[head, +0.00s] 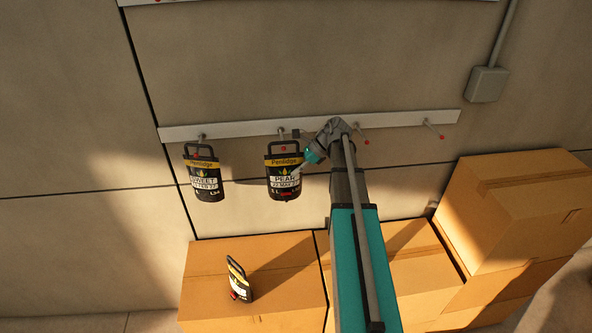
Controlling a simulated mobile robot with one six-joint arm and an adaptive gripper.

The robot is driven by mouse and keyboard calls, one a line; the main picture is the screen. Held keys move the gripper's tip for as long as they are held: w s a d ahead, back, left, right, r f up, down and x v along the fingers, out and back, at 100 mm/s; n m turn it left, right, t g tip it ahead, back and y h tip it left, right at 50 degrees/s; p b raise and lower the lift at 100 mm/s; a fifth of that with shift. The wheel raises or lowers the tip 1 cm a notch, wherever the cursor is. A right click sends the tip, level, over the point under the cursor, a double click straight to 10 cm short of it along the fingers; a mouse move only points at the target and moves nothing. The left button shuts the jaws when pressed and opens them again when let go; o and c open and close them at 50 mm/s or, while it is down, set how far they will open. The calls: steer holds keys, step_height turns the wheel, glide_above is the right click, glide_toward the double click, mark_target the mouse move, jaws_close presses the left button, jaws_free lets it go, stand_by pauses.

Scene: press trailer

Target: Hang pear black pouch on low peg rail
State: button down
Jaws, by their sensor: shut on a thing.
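The pear black pouch (284,178), with a yellow band and a "PEAR" label, is upright in front of the wall, just below the second peg from the left of the low peg rail (240,128). Its loop handle is at the top, close to that peg; I cannot tell whether the peg passes through it. My gripper (300,167) reaches in from the right and is shut on the pear pouch at its right side. The fingertips are small and partly hidden by the wrist.
A similar black pouch labelled "SWEET" (203,178) hangs on the leftmost peg. Two pegs to the right are bare. Another black pouch (238,280) stands on a cardboard box (290,285) below. More boxes (510,205) are stacked at the right, under a grey wall box (487,85).

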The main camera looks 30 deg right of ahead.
steer(key=shift+w+d, duration=0.3)
steer(key=shift+w, duration=0.5)
steer(key=shift+w+d, duration=0.25)
steer(key=shift+w, duration=0.55)
steer(key=shift+w+d+f+b, duration=0.15)
steer(key=shift+w+f+b, duration=0.3)
steer(key=shift+f+b, duration=0.3)
stand_by(1.1)
stand_by(0.4)
